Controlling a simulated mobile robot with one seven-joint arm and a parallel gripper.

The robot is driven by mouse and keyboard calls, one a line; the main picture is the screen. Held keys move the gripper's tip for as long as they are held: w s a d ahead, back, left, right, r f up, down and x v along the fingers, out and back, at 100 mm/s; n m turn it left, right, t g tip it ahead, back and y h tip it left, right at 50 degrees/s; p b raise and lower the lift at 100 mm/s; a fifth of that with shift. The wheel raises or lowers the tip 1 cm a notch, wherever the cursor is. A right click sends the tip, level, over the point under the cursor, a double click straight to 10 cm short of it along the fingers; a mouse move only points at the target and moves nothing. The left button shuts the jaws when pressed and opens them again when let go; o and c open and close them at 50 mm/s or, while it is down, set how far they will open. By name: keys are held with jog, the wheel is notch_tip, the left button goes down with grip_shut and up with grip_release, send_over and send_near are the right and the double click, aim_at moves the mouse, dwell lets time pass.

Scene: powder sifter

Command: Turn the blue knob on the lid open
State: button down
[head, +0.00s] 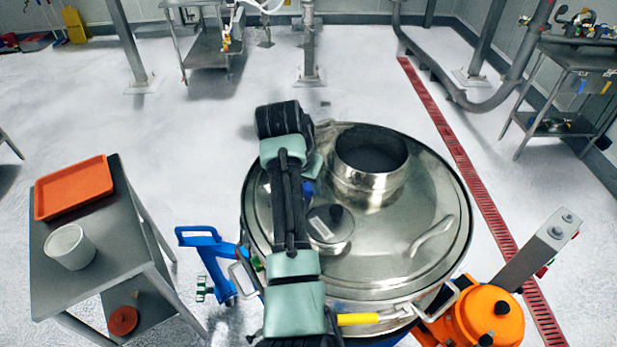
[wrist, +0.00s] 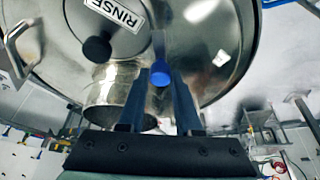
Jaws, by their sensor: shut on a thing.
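The blue knob (wrist: 160,76) sits on the large shiny metal lid (wrist: 215,30), between the two fingertips of my gripper (wrist: 160,88) in the wrist view. My gripper is shut on the knob. In the head view, my arm reaches over the round lid (head: 400,262) and partly hides it. Only a small patch of the blue knob (head: 308,188) shows there beside my wrist. I cannot tell how far the knob is turned.
A small round cover with a black handle (head: 337,213) and an open metal collar (head: 370,185) stand on the lid close to my gripper. A curved handle (head: 432,236) is at the right. A side table (head: 110,225) with an orange tray (head: 72,187) stands left.

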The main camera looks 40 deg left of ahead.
jog(key=m+h, duration=0.1)
jog(key=m, duration=0.3)
jog(key=shift+a+m+h, duration=0.2)
jog(key=shift+m+h, duration=0.1)
jog(key=shift+h, duration=0.1)
jog(key=shift+m+h+b, duration=0.6)
jog(key=shift+m+b, duration=0.35)
jog(key=shift+m, duration=0.95)
jog(key=c, duration=0.6)
grip_release()
jog(key=p+v, duration=0.1)
jog(key=v, duration=1.2)
jog(key=shift+w+g+p, duration=0.3)
jog(key=shift+p, duration=0.05)
jog(key=shift+a+r, duration=0.1)
